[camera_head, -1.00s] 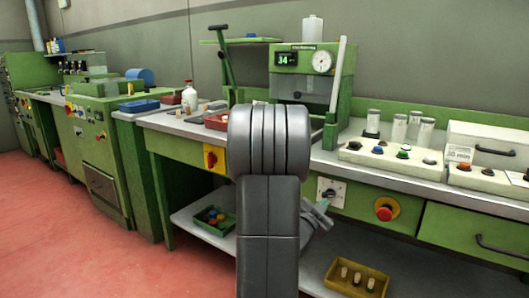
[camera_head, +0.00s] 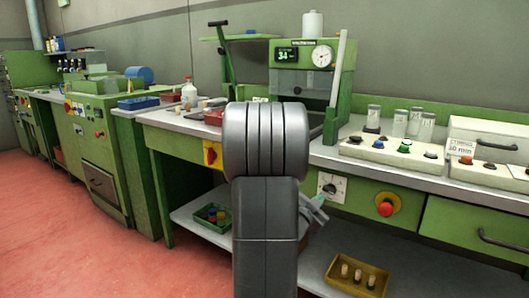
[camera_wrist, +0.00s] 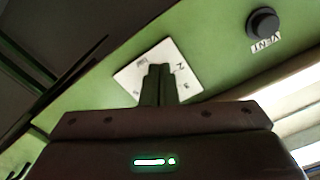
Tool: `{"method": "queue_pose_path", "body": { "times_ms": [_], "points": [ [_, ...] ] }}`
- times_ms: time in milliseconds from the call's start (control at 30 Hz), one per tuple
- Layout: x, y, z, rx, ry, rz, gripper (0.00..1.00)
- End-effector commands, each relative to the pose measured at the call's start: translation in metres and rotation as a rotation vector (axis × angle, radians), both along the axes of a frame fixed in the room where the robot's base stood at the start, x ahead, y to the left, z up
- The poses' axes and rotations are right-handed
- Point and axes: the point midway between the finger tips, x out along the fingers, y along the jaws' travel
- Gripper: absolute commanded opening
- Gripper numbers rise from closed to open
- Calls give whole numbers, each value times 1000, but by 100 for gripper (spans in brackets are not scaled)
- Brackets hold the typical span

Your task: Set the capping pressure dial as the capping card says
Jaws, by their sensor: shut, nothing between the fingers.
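A white dial plate with a dark knob (camera_head: 331,188) is on the green front panel under the bench. The plate also shows in the wrist view (camera_wrist: 133,78), turned askew, with numerals at its edges. My gripper (camera_wrist: 160,72) is shut and empty. Its fingertips lie over the plate's middle in that view, hiding the knob and its pointer; I cannot tell if they touch it. In the head view my gripper (camera_head: 315,208) shows just below and left of the dial, partly behind my arm. A white card (camera_head: 461,148) stands on the bench at right; I cannot tell if it is the capping card.
A red stop button on a yellow plate (camera_head: 386,207) is right of the dial. In the wrist view a black knob (camera_wrist: 263,24) with a label is at upper right. A green press (camera_head: 310,60) stands above. A yellow tray (camera_head: 337,281) holds corks on the lower shelf.

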Motion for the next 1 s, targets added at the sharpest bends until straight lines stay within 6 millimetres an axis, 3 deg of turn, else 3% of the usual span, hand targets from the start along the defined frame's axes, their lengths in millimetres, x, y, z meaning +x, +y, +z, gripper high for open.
{"method": "queue_pose_path", "body": {
  "times_ms": [500, 1000],
  "points": [
    [-45, 31, 0, 1, -1, 2, 0],
    [-48, 30, -2, 1, -5, 2, 0]
  ]
}}
